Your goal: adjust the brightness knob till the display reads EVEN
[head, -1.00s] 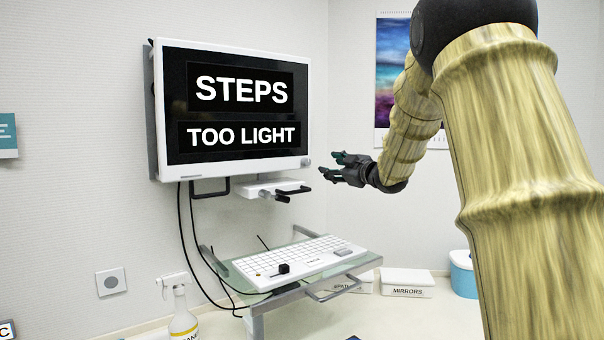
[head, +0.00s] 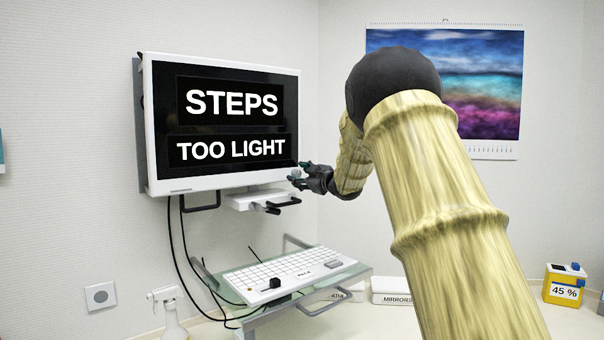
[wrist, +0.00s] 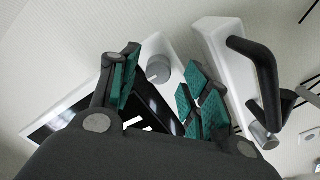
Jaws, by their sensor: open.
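The display (head: 220,122) is a white-framed wall monitor that reads STEPS above TOO LIGHT. A small grey round knob (wrist: 158,68) sits on the white frame at its lower right corner. My gripper (head: 298,177) is at that corner, its dark fingers with green pads spread open. In the wrist view the knob appears between the two open fingers, with gaps on both sides and no visible contact. In the head view the knob is small and partly covered by my fingers.
A white bracket with black handles (head: 257,200) hangs just below the monitor and shows close beside the right finger in the wrist view (wrist: 222,60). Below are a keyboard (head: 290,274) on a glass tray and a white MIRRORS box (head: 392,291). Cables hang at left.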

